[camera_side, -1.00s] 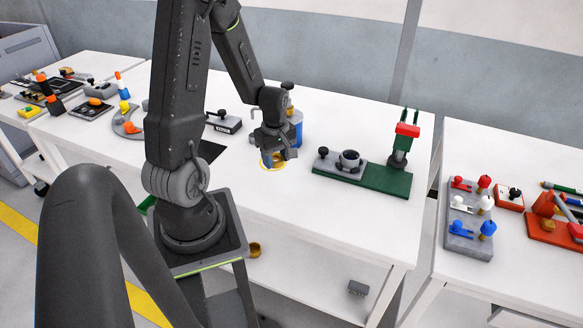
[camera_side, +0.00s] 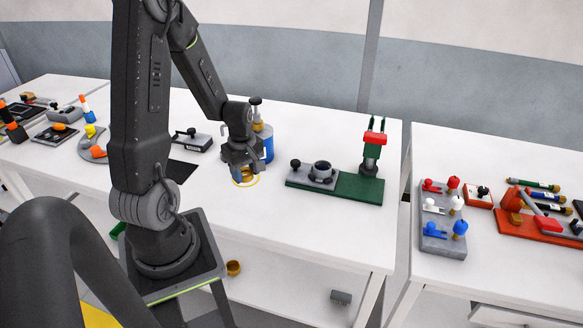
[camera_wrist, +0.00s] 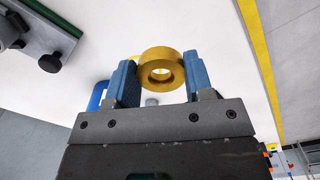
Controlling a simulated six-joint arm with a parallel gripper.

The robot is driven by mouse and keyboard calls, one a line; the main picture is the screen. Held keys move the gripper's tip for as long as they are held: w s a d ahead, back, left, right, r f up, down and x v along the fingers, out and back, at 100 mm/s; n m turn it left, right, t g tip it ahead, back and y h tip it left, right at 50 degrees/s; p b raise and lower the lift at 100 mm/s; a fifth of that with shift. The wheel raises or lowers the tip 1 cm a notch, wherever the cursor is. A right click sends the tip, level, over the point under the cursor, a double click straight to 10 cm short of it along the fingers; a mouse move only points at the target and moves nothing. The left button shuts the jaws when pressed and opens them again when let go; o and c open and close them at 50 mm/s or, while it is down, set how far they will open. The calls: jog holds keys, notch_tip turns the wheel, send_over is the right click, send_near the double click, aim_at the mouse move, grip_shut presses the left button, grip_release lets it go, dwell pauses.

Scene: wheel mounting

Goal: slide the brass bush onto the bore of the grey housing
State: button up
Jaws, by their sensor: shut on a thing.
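The brass bush (camera_wrist: 150,72) is a thick ring with a round hole, held between the two blue fingers of my gripper (camera_wrist: 161,80) in the wrist view. In the side view my gripper (camera_side: 243,173) is low over the white table, at a yellow ring marking (camera_side: 254,181). The bush is mostly hidden there, and I cannot tell whether it touches the table. The grey housing (camera_side: 322,171) with its round dark bore stands to the right of my gripper, on the green base plate (camera_side: 358,188). Its bore is open at the top and empty.
A black knob (camera_side: 295,163) stands left of the bore, and a green clamp with a red part (camera_side: 373,139) rises at the plate's right end. A blue cylinder (camera_side: 267,146) stands close behind my gripper. Clear table lies between my gripper and the plate.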

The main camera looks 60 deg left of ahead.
dwell(0.4)
jog(key=w+a+m, duration=0.2)
jog(key=w+m, duration=0.1)
jog(key=w, duration=0.8)
jog(key=m, duration=0.3)
send_near(323, 161)
jog(key=s+d, duration=0.1)
jog(key=d, duration=0.1)
jog(key=shift+s+d+f, duration=0.1)
jog(key=shift+s+d, duration=0.25)
jog(key=shift+f, duration=0.1)
jog(key=shift+f, duration=2.8)
jog(key=shift+f, duration=0.15)
jog(key=shift+f, duration=0.35)
jog(key=shift+f, duration=0.35)
